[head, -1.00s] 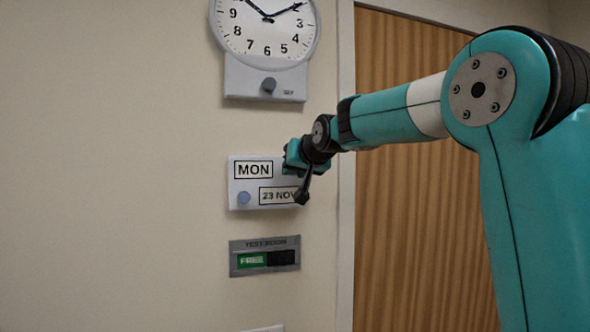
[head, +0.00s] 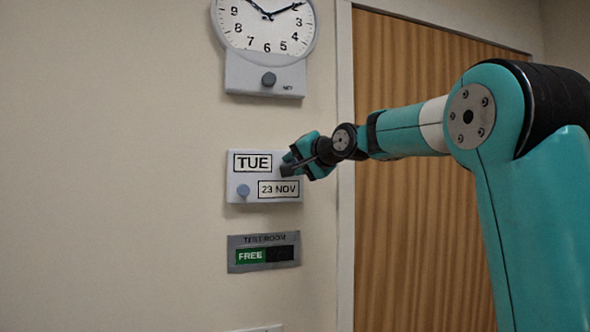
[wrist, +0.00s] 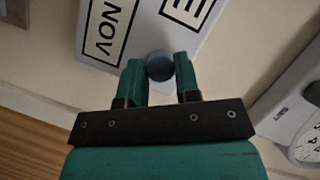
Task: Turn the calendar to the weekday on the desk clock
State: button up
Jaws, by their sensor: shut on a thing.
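The calendar (head: 263,198) is a pale wall plate with a window reading TUE (head: 252,163) and another reading 23 NOV (head: 278,189). A blue-grey knob (head: 243,190) is at its lower left. My gripper (head: 287,168) is at its upper right. In the wrist view, my gripper (wrist: 160,75) is shut on a round dark knob (wrist: 160,65) on the calendar (wrist: 175,35). The head view hides this knob. A white round clock (head: 266,30) hangs on the wall above. I see no desk clock and can read no weekday on this clock.
The plate below the clock has a dark knob (head: 268,79) and a tiny label. A room sign (head: 264,253) reading FREE is below the calendar. A wooden door (head: 420,220) stands right, behind my arm. The wall left is bare.

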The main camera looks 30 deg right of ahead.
jog(key=m+t+h+b, duration=0.2)
jog(key=m, duration=0.6)
jog(key=m+t+h+b, duration=0.2)
jog(key=m+b, duration=0.1)
jog(key=m, duration=0.5)
jog(key=f+m+t+h+b, duration=0.1)
jog(key=m+t+b, duration=0.1)
jog(key=m, duration=0.5)
jog(key=shift+a+m+h+b, duration=0.25)
jog(key=shift+m+h+b, duration=0.15)
jog(key=shift+b, duration=0.15)
jog(key=shift+m+h+b, duration=0.5)
jog(key=shift+m+b, duration=0.05)
jog(key=shift+m, duration=0.55)
jog(key=shift+r+m, duration=0.1)
jog(key=shift+m, duration=0.2)
jog(key=o, duration=0.9)
